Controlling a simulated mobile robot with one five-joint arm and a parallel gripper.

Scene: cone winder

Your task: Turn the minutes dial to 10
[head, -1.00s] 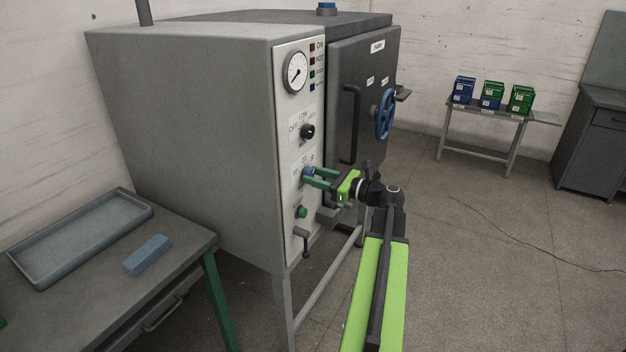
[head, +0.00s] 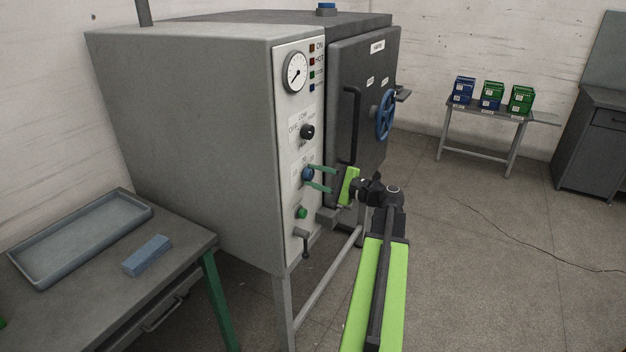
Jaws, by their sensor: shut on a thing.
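Above the dial are a black selector knob (head: 307,132) and a round gauge (head: 295,72). The dark door (head: 365,110) with a blue handwheel (head: 385,115) is just behind my gripper.

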